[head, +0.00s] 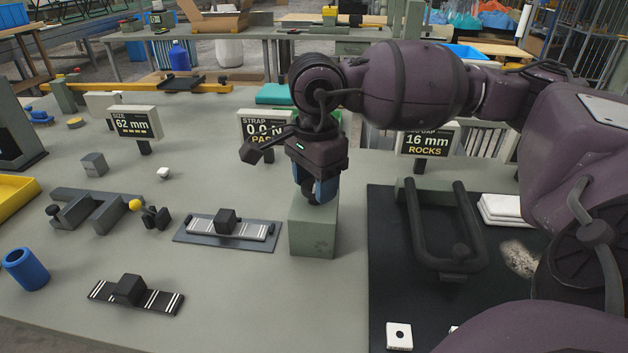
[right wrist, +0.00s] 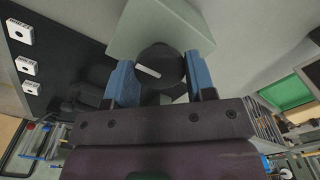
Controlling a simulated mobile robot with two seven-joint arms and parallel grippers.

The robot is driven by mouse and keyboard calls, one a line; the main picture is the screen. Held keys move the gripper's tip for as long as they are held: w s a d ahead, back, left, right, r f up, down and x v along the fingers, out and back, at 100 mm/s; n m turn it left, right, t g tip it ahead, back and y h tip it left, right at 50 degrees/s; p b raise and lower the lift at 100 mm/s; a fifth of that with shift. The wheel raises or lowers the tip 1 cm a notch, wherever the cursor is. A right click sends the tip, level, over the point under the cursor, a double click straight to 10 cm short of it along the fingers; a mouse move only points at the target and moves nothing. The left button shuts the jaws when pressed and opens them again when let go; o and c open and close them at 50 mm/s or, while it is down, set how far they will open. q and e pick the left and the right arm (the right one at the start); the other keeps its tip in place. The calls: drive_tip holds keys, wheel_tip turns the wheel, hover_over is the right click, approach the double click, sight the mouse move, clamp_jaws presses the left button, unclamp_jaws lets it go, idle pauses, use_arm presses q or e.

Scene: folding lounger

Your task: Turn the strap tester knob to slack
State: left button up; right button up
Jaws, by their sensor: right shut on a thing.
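The strap tester is a grey-green block (head: 313,230) standing on the table, with its display sign (head: 264,128) behind it reading "STRAP" and "PASS", partly covered by my right arm. My right gripper (head: 318,192) points down onto the top of the block. In the right wrist view its two blue fingers (right wrist: 160,82) are shut on the round black knob (right wrist: 160,62), one on each side. The knob has a white mark on its face. In the head view the knob is hidden by the gripper. My left gripper is not in view.
A strap piece on a plate (head: 228,230) lies left of the block, and another strap piece (head: 136,295) lies nearer. A black mat (head: 385,270) with a black tube frame (head: 445,255) lies right. The table front is mostly clear.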

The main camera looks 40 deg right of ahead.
idle(0.4)
drive_tip(key=o, duration=0.9)
wheel_tip(320, 180, up, 11)
drive_tip(key=shift+f+p, duration=0.1)
drive_tip(key=shift+p, duration=0.75)
